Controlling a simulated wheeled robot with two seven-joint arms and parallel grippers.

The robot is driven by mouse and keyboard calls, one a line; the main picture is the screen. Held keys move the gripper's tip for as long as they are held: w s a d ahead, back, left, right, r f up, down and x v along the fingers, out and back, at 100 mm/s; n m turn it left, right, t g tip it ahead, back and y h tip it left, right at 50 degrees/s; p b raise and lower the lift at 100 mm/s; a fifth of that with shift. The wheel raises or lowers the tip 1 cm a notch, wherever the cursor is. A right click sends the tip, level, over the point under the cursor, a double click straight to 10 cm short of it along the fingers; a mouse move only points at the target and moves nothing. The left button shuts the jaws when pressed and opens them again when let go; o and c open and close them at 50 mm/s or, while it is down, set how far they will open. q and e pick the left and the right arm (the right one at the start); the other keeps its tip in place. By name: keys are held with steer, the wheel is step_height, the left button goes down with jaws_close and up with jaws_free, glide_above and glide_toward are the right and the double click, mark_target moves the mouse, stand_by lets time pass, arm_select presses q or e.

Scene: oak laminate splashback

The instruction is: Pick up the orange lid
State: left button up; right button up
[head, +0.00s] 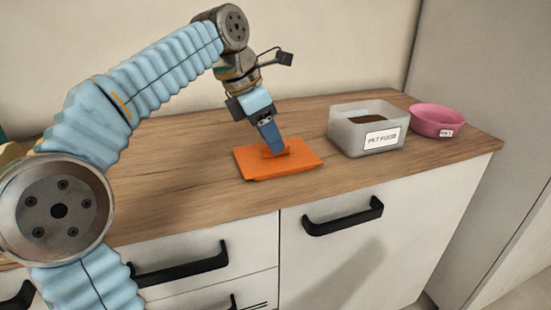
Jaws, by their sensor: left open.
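The orange lid (297,163) lies flat on the wooden countertop, a rectangular piece with a raised part near its middle. My left gripper (273,148) points down at the lid's middle, with its blue fingers at or just above the raised part. The fingers hide some of the lid's centre. The left gripper is open, and I cannot tell whether it touches the lid. My right gripper is not in view.
A translucent container labelled "PET FOOD" (343,133) stands open right of the lid, with brown contents. A pink bowl (437,119) stands further right. The counter (190,185) is bare left of the lid. White drawers with black handles (343,219) are below.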

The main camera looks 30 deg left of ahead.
arm_select(q)
steer(key=shift+x, duration=1)
steer(key=shift+c, duration=0.5)
jaws_close()
